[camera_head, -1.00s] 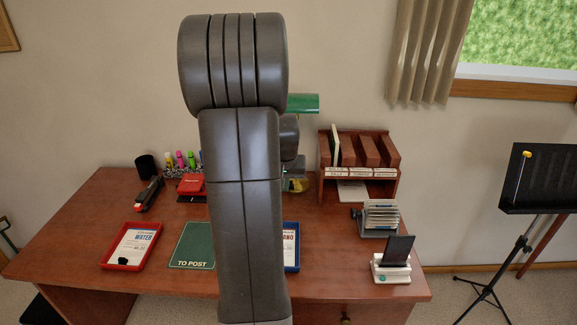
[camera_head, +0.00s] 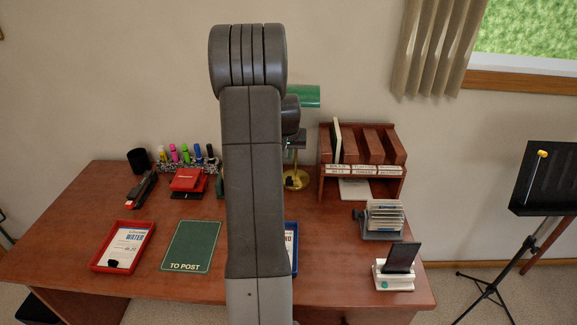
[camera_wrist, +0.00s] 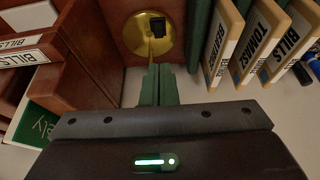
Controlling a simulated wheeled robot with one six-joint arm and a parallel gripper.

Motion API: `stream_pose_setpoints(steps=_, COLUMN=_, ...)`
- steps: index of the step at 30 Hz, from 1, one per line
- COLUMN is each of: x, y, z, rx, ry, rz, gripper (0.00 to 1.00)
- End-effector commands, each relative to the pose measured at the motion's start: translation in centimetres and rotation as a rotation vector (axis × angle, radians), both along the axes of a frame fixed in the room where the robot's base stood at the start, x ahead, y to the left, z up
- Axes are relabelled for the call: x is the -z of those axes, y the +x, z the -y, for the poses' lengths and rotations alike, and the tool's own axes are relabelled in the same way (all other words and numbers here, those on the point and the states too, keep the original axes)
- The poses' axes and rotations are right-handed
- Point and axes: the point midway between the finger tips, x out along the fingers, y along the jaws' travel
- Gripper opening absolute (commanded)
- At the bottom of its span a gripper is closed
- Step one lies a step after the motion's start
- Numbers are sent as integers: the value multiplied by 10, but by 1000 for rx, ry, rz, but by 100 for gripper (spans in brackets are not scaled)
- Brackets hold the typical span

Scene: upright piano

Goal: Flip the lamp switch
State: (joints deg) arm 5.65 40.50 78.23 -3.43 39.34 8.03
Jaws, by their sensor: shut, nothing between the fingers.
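The desk lamp shows in the head view with a green shade (camera_head: 305,96) and a round brass base (camera_head: 297,180), partly hidden behind my arm. In the wrist view the brass base (camera_wrist: 143,44) is at the top centre, with a small black switch (camera_wrist: 157,27) on it. My gripper (camera_wrist: 153,68) is shut and empty, its narrow green-looking fingers pointing at the base. The fingertips appear just below the switch in the picture; I cannot tell whether they touch the base. In the head view my arm hides most of the gripper.
A wooden letter rack (camera_head: 362,160) stands right of the lamp. Upright labelled files (camera_wrist: 228,45) are close right of the fingers in the wrist view. Pens (camera_head: 185,155), a red punch (camera_head: 188,180) and a green mat (camera_head: 191,246) lie left of my arm.

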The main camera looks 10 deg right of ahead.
Motion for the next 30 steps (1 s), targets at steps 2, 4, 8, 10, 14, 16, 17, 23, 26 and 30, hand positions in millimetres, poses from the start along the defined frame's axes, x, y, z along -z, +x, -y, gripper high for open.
stream_pose_setpoints(steps=2, x=9, y=3, z=1, rx=0, ry=0, rz=-4, gripper=0)
stream_pose_setpoints(steps=4, x=18, y=6, z=1, rx=0, ry=0, rz=-4, gripper=0)
stream_pose_setpoints(steps=8, x=40, y=15, z=3, rx=0, ry=0, rz=-5, gripper=0)
stream_pose_setpoints(steps=10, x=52, y=19, z=4, rx=0, ry=0, rz=-6, gripper=0)
stream_pose_setpoints(steps=14, x=73, y=28, z=6, rx=0, ry=1, rz=-4, gripper=0)
stream_pose_setpoints(steps=16, x=84, y=32, z=7, rx=0, ry=1, rz=-5, gripper=0)
stream_pose_setpoints(steps=17, x=89, y=34, z=7, rx=0, ry=0, rz=-6, gripper=0)
stream_pose_setpoints(steps=23, x=112, y=44, z=9, rx=0, ry=1, rz=-3, gripper=0)
stream_pose_setpoints(steps=26, x=119, y=47, z=10, rx=0, ry=0, rz=-2, gripper=0)
stream_pose_setpoints(steps=30, x=124, y=49, z=10, rx=0, ry=0, rz=-1, gripper=0)
